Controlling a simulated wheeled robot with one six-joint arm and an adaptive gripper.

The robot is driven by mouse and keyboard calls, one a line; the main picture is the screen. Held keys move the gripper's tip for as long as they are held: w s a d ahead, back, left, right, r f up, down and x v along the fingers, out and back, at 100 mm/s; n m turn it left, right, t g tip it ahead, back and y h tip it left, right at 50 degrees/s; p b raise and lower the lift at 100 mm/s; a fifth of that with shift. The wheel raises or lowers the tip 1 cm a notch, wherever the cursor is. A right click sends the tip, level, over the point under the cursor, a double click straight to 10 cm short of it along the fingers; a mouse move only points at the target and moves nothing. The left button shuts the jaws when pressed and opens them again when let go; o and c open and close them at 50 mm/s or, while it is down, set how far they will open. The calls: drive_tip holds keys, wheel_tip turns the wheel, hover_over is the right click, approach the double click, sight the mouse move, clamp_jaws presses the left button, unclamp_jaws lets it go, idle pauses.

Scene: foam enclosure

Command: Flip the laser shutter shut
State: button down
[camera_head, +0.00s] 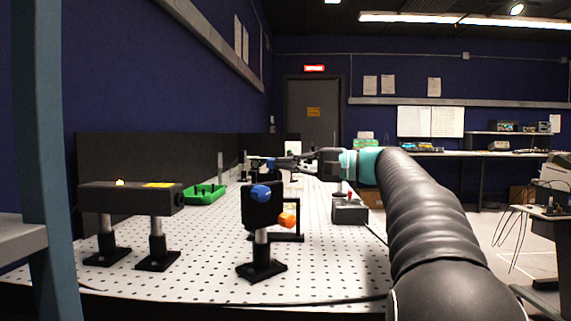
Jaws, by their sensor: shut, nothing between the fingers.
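A long black laser housing (125,197) with a yellow label lies level on two posts at the left of the perforated optical table (205,268). To its right a black mount (259,216) with a blue knob (261,193) stands upright on a post and foot. An orange piece (287,219) shows just right of this mount, by a dark frame; I cannot tell which part is the shutter's flap or how it is set. My gripper (257,162) is shut and empty, pointing left above and behind the mount, apart from it in the picture.
A green tray (205,194) with dark items sits behind the laser housing. A grey box with a red-topped switch (349,209) stands right of the mount, near my arm. Dark panels (150,158) edge the table's left side. The front of the table is mostly bare.

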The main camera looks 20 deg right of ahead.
drive_tip(key=v, duration=1.3)
drive_tip(key=shift+s+d, duration=0.2)
drive_tip(key=shift+d, duration=0.1)
drive_tip(key=shift+s, duration=0.1)
